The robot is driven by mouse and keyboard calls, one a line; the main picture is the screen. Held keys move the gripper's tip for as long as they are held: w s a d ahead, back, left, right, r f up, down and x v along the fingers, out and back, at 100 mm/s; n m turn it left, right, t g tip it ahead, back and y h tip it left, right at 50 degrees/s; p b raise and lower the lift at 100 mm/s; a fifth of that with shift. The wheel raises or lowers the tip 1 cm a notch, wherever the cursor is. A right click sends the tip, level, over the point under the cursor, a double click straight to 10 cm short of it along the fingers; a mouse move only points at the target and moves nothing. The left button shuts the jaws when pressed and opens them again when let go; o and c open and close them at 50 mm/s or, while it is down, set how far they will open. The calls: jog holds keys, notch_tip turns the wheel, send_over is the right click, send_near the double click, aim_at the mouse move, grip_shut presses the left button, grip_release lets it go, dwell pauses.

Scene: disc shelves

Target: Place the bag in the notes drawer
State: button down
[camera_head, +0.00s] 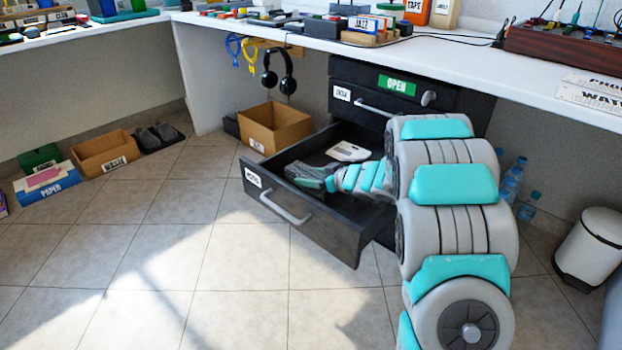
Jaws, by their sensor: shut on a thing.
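The notes drawer (322,233) is the lower drawer of the black cabinet under the counter. It is pulled well out, with a white label (253,177) at its front left and a grey handle (285,208). My gripper (305,174) is inside the drawer opening, near its left side, pointing left. It is shut on a dark grey thing that appears to be the bag; my gripper and the thing blend together, so its outline is unclear. I cannot tell whether it touches the drawer floor. A flat white item (348,152) lies at the back of the drawer.
The upper drawer (372,96), with a green OPEN sign, is shut. A cardboard box (274,127) stands on the floor left of the cabinet. Headphones (280,72) hang under the counter. A white bin (590,246) stands at right. The tiled floor in front is clear.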

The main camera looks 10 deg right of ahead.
grip_release()
jog(key=shift+f, duration=0.1)
jog(key=p+v, duration=0.1)
jog(key=v, duration=0.6)
jog(key=shift+s+d+r, duration=0.1)
jog(key=shift+s+r, duration=0.15)
